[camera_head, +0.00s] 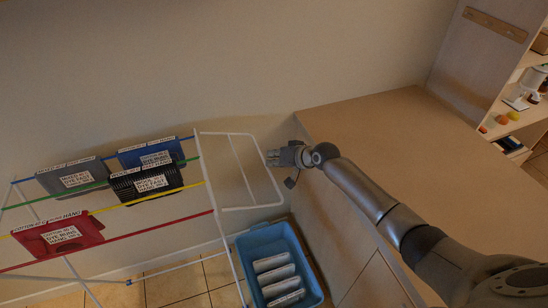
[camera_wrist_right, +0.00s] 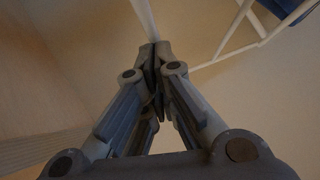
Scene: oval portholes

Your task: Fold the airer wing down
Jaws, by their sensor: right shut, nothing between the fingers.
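The airer wing (camera_head: 243,171) is a white wire frame at the right end of the drying rack (camera_head: 215,211). It sticks out to the right from the rack's end bar, and its exact tilt is hard to tell. My right gripper (camera_head: 271,157) is shut and empty beside the wing's outer bar. In the right wrist view the shut fingertips (camera_wrist_right: 155,50) are close to a white bar (camera_wrist_right: 145,18); I cannot tell whether they touch it. More white bars (camera_wrist_right: 240,40) show at the upper right there. My left gripper is out of view.
Red (camera_head: 58,236), grey (camera_head: 75,178), blue (camera_head: 150,153) and black (camera_head: 147,183) labelled cloths hang on the rack's coloured lines. A blue basket (camera_head: 244,268) with white rolls stands on the tiled floor below the wing. A wooden counter (camera_head: 385,135) is on the right.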

